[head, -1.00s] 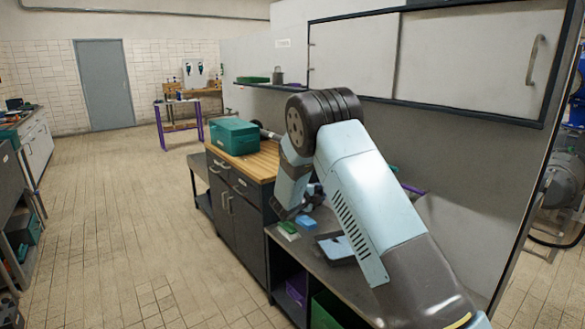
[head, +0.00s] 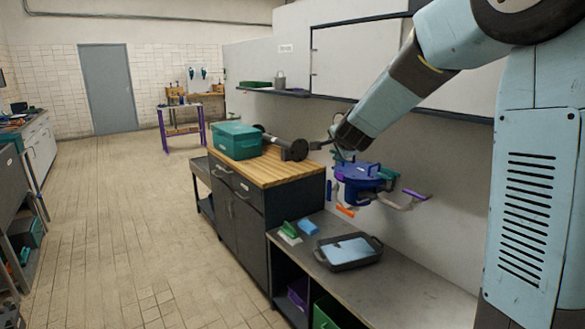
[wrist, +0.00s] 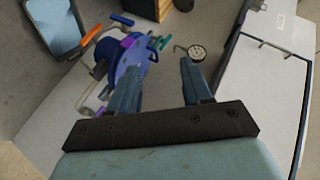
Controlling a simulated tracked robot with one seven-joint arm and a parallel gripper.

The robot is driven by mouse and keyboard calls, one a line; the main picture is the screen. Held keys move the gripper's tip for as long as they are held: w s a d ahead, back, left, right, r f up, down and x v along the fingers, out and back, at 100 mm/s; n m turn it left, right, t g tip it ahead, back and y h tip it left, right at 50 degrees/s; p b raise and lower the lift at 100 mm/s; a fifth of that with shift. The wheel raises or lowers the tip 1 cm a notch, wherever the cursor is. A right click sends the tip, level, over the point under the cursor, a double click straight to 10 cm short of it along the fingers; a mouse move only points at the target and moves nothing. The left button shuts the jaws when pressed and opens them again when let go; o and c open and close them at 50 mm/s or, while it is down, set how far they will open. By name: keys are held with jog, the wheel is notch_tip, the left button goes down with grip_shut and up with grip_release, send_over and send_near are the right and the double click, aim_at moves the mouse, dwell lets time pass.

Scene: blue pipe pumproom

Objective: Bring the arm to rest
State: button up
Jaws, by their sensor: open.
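My gripper (head: 338,147) hangs at the lower left end of my raised arm in the head view, close to the blue wall-side fixture. In the wrist view its two fingers (wrist: 160,78) are spread, with nothing held between them. My light-blue arm (head: 440,62) reaches from the right edge up and across to the middle of the picture. The blue fixture (head: 362,175) has purple and orange handles. It also shows in the wrist view (wrist: 130,66), left of and beyond the fingers. I cannot tell the exact gap between fingers and fixture.
A wooden-topped cabinet (head: 285,172) bears a teal box (head: 236,141) and a dark cylindrical part (head: 293,149). A gauge (wrist: 197,52) shows near the fingers.

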jog(key=s+d+r+n+g+y, duration=0.15)
jog(key=s+n, duration=0.25)
jog(key=s, duration=0.7)
jog(key=s+d+r+n+g, duration=0.2)
jog(key=s+n, duration=0.1)
jog(key=s, duration=0.7)
jog(key=s+d+f+n+g+h, duration=0.1)
jog(key=s+d+f+n, duration=0.1)
jog(key=s, duration=0.8)
jog(key=s+d+f+n+g+h, duration=0.1)
jog(key=s+d+f+n+g, duration=0.1)
jog(key=s, duration=0.9)
jog(key=shift+d+f+n, duration=0.25)
jog(key=shift+d+n, duration=0.45)
jog(key=shift+d, duration=0.5)
